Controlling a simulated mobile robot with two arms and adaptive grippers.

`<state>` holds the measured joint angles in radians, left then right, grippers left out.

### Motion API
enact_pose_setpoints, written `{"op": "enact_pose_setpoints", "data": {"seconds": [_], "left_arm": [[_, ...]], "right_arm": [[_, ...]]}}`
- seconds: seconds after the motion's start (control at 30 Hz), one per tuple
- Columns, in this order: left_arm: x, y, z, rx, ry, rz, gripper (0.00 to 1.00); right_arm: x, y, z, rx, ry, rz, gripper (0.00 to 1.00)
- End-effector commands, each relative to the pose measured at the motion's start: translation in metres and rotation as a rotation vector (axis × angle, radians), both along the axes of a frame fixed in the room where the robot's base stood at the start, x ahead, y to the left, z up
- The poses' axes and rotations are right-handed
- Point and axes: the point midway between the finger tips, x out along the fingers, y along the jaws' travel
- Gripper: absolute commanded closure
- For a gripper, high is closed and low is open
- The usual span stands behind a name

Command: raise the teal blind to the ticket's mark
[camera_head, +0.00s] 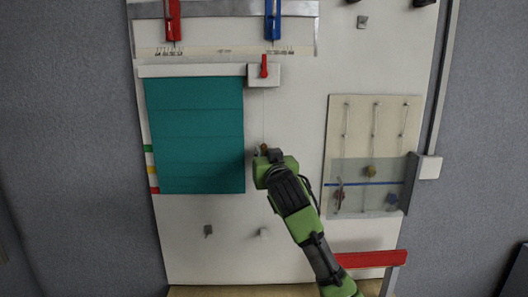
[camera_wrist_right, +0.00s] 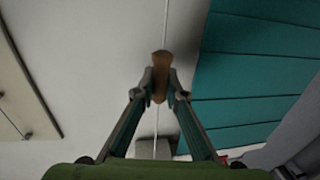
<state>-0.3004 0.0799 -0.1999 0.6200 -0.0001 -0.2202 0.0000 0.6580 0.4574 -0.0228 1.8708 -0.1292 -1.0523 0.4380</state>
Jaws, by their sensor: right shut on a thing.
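The teal blind (camera_head: 195,135) hangs on the upper left of the white board, with its lower edge beside the lowest colour marks. Green (camera_head: 149,148), yellow and red (camera_head: 154,190) marks run down its left side. A thin cord hangs right of the blind from a white box with a red lever (camera_head: 264,66). My right gripper (camera_head: 265,153) is shut on the brown wooden cord knob (camera_wrist_right: 160,78), with the cord showing above and below it in the wrist view. The blind also shows there (camera_wrist_right: 245,85). I cannot make out a ticket. My left gripper is not in view.
A red slider (camera_head: 173,22) and a blue slider (camera_head: 272,22) sit above scales at the top. A beige panel (camera_head: 375,115) with strings and a clear cover is on the right. A red bar (camera_head: 370,259) is lower right, and small grey pegs (camera_head: 208,231) are below the blind.

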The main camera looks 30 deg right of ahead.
Motion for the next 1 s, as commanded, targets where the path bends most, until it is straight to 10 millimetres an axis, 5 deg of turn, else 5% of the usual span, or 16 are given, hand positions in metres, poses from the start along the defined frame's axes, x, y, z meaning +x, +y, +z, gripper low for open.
{"op": "enact_pose_setpoints", "data": {"seconds": [0.03,0.1,0.57,1.0], "left_arm": [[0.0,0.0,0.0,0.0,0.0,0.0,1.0],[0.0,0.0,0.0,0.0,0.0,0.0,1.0],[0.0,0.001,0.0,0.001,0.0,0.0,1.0],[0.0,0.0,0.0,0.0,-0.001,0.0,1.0]], "right_arm": [[0.0,0.0,0.0,0.001,0.002,0.0,1.0],[0.0,0.0,0.0,0.001,0.002,0.0,0.71],[-0.006,0.002,0.0,0.0,0.001,0.0,0.71],[-0.077,0.033,0.0,0.001,0.0,0.001,0.71]]}}
